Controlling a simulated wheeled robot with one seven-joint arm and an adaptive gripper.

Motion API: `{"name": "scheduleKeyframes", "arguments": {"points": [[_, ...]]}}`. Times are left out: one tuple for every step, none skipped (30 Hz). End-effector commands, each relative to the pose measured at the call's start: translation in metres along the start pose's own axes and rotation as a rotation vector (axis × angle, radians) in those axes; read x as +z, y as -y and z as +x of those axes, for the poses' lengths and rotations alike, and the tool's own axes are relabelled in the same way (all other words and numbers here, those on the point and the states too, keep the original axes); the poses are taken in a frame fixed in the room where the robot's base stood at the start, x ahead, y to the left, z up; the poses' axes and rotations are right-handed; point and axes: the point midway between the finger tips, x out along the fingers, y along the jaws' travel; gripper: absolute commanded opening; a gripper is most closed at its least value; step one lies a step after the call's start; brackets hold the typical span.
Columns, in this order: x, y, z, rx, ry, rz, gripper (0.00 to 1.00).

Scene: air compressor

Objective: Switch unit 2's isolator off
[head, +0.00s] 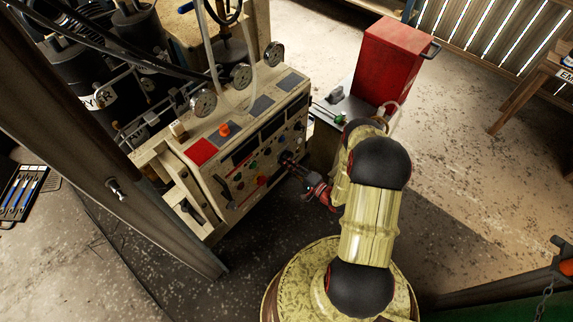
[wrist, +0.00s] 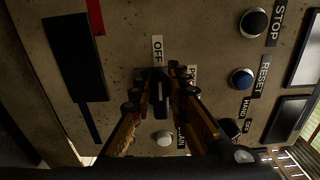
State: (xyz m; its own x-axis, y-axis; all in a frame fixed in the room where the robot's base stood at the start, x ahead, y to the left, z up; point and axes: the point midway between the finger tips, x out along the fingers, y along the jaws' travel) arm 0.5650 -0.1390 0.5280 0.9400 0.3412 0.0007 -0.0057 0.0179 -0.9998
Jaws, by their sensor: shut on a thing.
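The control panel (wrist: 125,30) fills the wrist view, turned sideways. My gripper (wrist: 159,88) is shut on a small dark isolator handle (wrist: 157,76) between its fingertips. An OFF label (wrist: 157,49) is just above the handle in the picture. A second label (wrist: 193,74), partly hidden by a finger, is to its right. The fingers hide most of the handle, so its exact angle is hard to tell. No unit number is readable. In the head view my gripper (head: 291,162) touches the right part of the panel front.
In the wrist view, a STOP button (wrist: 254,22), a RESET button (wrist: 242,79) and a HAND switch (wrist: 229,129) are on the right. A white lamp (wrist: 163,139) is below. In the head view a red box (head: 390,62) stands behind my arm. Open floor (head: 470,190) is at right.

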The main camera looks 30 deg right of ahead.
Motion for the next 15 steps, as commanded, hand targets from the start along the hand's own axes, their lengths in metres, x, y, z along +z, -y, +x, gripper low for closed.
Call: {"name": "scheduleKeyframes", "arguments": {"points": [[0.0016, -0.0022, -0.0006, 0.003, 0.001, -0.008, 0.0], [0.0016, -0.0023, -0.0006, 0.003, 0.001, -0.013, 0.0], [0.0015, -0.0024, -0.0006, 0.003, 0.001, -0.019, 0.0], [0.0015, -0.0024, -0.0006, 0.003, 0.001, -0.023, 0.0], [0.0014, -0.0025, -0.0006, 0.003, 0.001, -0.026, 0.0], [0.0014, -0.0025, -0.0006, 0.003, 0.001, -0.03, 0.0], [0.0015, -0.0026, -0.0006, 0.003, 0.001, -0.031, 0.0], [0.0015, -0.0026, -0.0006, 0.003, 0.001, -0.033, 0.0], [0.0015, -0.0026, -0.0006, 0.004, 0.001, -0.033, 0.0], [0.0015, -0.0026, -0.0006, 0.004, 0.001, -0.034, 0.0], [0.0015, -0.0027, -0.0006, 0.004, 0.001, -0.034, 0.0], [0.0015, -0.0027, -0.0006, 0.004, 0.001, -0.034, 0.0], [0.0015, -0.0027, -0.0006, 0.004, 0.001, -0.033, 0.0], [0.0015, -0.0027, -0.0006, 0.004, 0.001, -0.033, 0.0], [0.0016, -0.0028, -0.0006, 0.004, 0.001, -0.033, 0.0]]}}
